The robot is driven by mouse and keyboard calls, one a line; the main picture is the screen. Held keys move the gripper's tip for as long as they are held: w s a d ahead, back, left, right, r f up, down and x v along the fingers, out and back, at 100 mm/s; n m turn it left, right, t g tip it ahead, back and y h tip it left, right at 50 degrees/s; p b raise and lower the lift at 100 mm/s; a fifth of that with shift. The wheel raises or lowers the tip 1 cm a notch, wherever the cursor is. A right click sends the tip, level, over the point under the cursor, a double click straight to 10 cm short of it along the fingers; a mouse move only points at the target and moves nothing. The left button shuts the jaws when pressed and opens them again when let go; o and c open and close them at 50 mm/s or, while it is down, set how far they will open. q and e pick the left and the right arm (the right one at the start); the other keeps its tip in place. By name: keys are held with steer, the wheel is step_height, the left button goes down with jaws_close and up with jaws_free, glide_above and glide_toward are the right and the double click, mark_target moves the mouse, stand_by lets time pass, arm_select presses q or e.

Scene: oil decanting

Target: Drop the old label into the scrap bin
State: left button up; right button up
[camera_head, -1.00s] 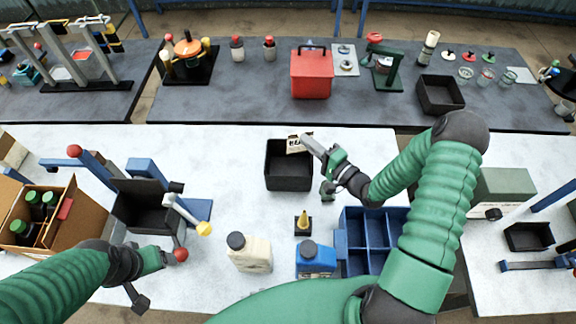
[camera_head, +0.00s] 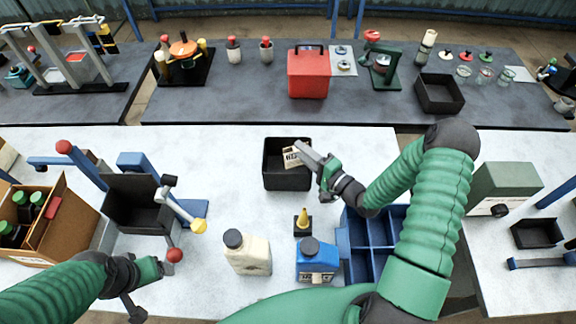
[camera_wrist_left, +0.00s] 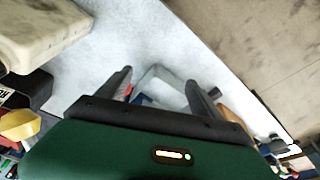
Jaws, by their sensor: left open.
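The old label (camera_head: 292,158), a small cream piece with dark print, is at the tip of my right gripper (camera_head: 304,154). The right gripper is shut on its right edge and holds it tilted over the opening of a black open bin (camera_head: 287,182), seemingly the scrap bin. The label's lower part overlaps the bin's inside in the picture; whether it touches the bin I cannot tell. My left gripper (camera_head: 165,264) is low at the left, apart from the label and bin. In the left wrist view its fingers (camera_wrist_left: 160,88) are open with nothing between them.
A cream jug (camera_head: 248,255), a blue can (camera_head: 317,260) and a blue divided tray (camera_head: 349,263) stand in front of the bin. A cardboard box of bottles (camera_head: 62,228) is at the far left.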

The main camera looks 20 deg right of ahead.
arm_select(q)
steer(key=f+b, duration=0.1)
steer(key=a+f+b, duration=0.1)
steer(key=f+b, duration=0.1)
steer(key=shift+a+f, duration=0.1)
steer(key=shift+a, duration=0.05)
arm_select(e)
steer(key=a+v, duration=0.1)
steer(key=v, duration=1.5)
steer(key=shift+s, duration=0.3)
arm_select(q)
steer(key=shift+d, duration=0.3)
arm_select(e)
steer(key=shift+d, duration=0.15)
